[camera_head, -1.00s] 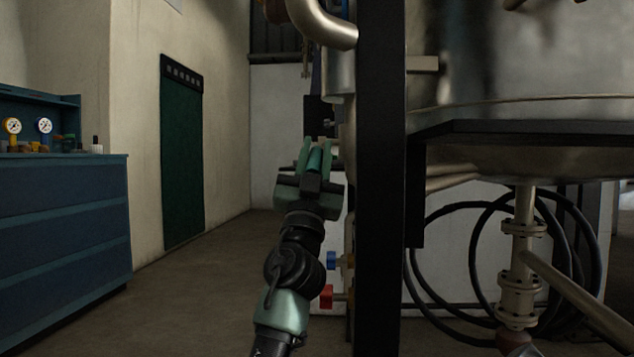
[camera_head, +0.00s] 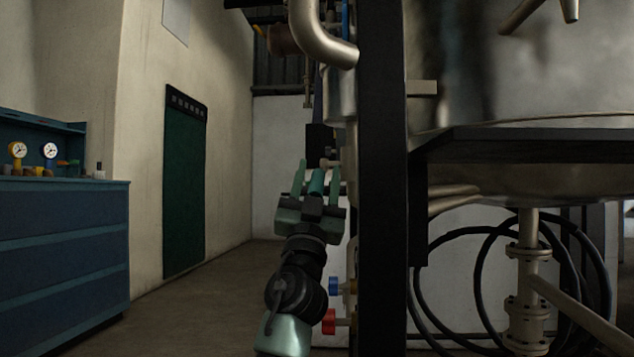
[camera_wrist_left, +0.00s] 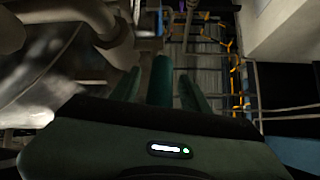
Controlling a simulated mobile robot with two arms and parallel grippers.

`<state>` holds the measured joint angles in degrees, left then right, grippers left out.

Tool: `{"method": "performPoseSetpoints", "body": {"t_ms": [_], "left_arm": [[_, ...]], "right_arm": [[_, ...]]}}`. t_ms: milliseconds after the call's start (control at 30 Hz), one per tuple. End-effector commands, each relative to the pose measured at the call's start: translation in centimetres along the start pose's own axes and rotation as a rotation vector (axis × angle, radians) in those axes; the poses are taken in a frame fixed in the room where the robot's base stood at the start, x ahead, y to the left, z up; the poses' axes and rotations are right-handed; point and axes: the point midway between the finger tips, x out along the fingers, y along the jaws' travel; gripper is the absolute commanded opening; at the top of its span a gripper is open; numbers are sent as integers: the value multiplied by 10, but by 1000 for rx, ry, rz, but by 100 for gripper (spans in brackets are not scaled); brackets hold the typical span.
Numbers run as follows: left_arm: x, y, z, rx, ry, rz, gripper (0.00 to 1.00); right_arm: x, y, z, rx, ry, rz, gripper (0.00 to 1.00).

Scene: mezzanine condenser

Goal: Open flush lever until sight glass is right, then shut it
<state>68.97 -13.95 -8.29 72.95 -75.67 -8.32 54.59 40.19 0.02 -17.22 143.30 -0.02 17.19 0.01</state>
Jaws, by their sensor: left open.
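My left gripper (camera_head: 316,180) is open, pointing away from me beside the left of the black post. A teal cylinder (camera_head: 317,183) lies between its two fingers, with a gap on either side; it looks like a lever's grip, but its far end is hidden. The wrist view also shows the teal cylinder (camera_wrist_left: 160,80) between the spread fingers of my left gripper (camera_wrist_left: 158,90). A small metal fitting (camera_head: 328,163) is just beyond the fingertips. I cannot make out the sight glass or its level. My right gripper is out of view.
The black post (camera_head: 382,180) stands close to the right of my left arm. A large metal vessel (camera_head: 560,60) is behind it. A blue valve handle (camera_head: 335,287) and a red one (camera_head: 328,322) sit low by the arm. Open floor lies left, before a blue cabinet (camera_head: 60,240).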

Motion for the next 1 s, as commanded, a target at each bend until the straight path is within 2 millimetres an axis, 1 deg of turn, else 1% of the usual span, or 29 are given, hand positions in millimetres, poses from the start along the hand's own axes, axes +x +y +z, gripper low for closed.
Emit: {"method": "performPoseSetpoints", "body": {"t_ms": [167,267,300,400,500,600,733,933,967,1000], "left_arm": [[-12,0,0,-3,-3,1,46],[-25,-1,-2,-3,-4,-1,46],[-34,0,0,-3,-5,0,46],[-50,-1,0,-2,-4,0,46],[-64,0,1,-3,-4,0,46],[-73,0,1,-1,-4,0,46],[-78,0,0,0,-2,0,46],[-78,0,1,0,-2,0,46],[-78,0,1,0,-2,0,40],[-78,0,1,0,-2,0,29]], "right_arm": [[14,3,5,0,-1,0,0],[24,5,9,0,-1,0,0],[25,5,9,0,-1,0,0],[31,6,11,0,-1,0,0],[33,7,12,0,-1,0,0],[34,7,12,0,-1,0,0],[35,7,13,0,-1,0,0],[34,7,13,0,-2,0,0],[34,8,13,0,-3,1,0],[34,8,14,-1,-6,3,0]]}}
